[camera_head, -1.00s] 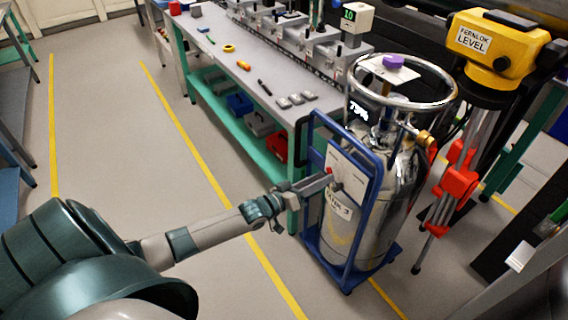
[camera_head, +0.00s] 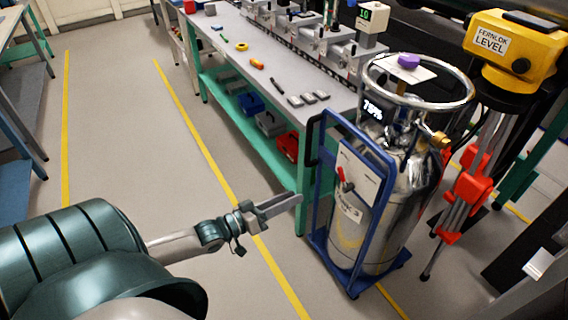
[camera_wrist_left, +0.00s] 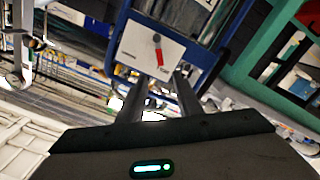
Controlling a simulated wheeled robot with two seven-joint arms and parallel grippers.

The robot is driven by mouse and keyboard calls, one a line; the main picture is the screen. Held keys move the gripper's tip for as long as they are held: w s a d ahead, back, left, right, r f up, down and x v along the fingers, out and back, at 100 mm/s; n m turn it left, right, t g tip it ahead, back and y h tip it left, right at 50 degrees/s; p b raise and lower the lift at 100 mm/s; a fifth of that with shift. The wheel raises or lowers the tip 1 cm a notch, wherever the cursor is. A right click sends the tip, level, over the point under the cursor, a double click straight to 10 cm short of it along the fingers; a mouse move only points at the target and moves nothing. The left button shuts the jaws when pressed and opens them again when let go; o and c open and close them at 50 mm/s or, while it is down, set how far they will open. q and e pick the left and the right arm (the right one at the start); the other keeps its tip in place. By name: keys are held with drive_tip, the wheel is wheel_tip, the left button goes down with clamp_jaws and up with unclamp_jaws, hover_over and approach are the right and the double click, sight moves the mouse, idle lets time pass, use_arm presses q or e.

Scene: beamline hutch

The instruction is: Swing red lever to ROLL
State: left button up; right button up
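The red lever (camera_head: 343,181) sits on a white plate (camera_head: 361,184) on the blue cart frame (camera_head: 386,170) that holds a silver gas cylinder (camera_head: 404,210). In the left wrist view the lever (camera_wrist_left: 158,51) lies ahead, above the fingertips as pictured, its handle pointing at small lettering near the plate's lower edge. That lettering is too blurred to read with certainty. My left gripper (camera_head: 290,198) is open and empty, to the left of the plate and apart from the lever. In the left wrist view a gap shows between its fingers (camera_wrist_left: 158,88). My right gripper does not show.
A grey workbench (camera_head: 280,75) with a green frame stands behind and left of the cart. A yellow level instrument (camera_head: 514,50) on a tripod with red clamps (camera_head: 473,188) stands at the right. The floor left of the cart is open.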

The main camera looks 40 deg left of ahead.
use_arm(q)
drive_tip(key=shift+s+a, duration=0.2)
drive_tip(key=shift+s, duration=0.45)
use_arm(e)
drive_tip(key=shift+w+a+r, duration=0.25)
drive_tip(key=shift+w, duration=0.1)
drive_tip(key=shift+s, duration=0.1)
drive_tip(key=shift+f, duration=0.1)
use_arm(q)
drive_tip(key=s+d+f+m+g+y, duration=0.1)
drive_tip(key=s+f+g+y, duration=0.15)
drive_tip(key=f, duration=1.05)
drive_tip(key=s+d+f+g+y, duration=0.2)
drive_tip(key=s+f, duration=0.2)
drive_tip(key=f, duration=0.9)
drive_tip(key=s+d+f+m+g, duration=0.2)
drive_tip(key=s+d+f, duration=0.6)
drive_tip(key=f, duration=0.2)
drive_tip(key=s+d+f+m+g, duration=0.2)
drive_tip(key=s+d+f+g, duration=0.1)
drive_tip(key=s+d+f, duration=0.5)
drive_tip(key=shift+d+f, duration=0.4)
drive_tip(key=shift+f, duration=0.55)
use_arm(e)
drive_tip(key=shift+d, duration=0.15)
